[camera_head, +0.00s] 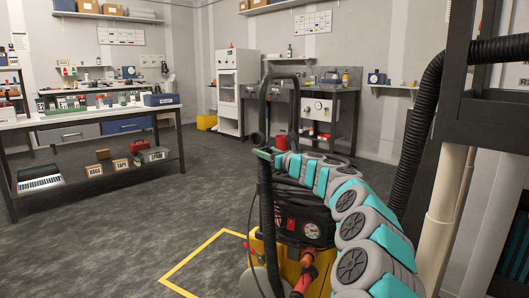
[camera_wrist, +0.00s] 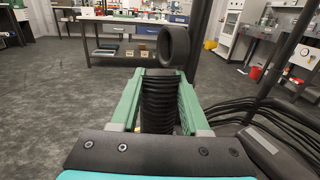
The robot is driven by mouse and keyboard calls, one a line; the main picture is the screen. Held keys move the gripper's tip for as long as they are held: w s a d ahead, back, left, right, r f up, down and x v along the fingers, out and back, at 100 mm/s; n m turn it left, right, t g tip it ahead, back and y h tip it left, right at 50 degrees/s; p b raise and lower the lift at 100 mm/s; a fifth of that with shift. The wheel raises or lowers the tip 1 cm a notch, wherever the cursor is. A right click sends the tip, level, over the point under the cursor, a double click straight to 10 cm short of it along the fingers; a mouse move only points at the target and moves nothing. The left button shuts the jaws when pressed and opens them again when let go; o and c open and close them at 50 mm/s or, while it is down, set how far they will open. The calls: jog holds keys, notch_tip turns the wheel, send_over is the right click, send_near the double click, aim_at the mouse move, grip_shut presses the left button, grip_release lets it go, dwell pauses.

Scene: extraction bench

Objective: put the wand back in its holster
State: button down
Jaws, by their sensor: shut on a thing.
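My gripper (camera_wrist: 160,95) has green fingers and is shut on a black ribbed, hose-like piece, which I take to be the wand (camera_wrist: 158,105). A dark round open ring (camera_wrist: 173,47) shows just beyond the fingertips; I cannot tell whether it belongs to the wand. The tube runs down along the machine's left side. I cannot make out the holster with certainty; my arm hides part of the machine.
A tall black handle frame (camera_head: 264,95) rises behind my gripper. Yellow tape (camera_head: 195,260) marks the floor. A long bench (camera_head: 95,118) stands at the left. Cables (camera_wrist: 275,120) run at the right in the wrist view. The floor at left is clear.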

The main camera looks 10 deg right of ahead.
jog(key=shift+f, duration=0.4)
jog(key=shift+c, duration=1.5)
grip_release()
jog(key=v, duration=0.7)
jog(key=shift+s+d, duration=0.15)
jog(key=shift+s, duration=0.2)
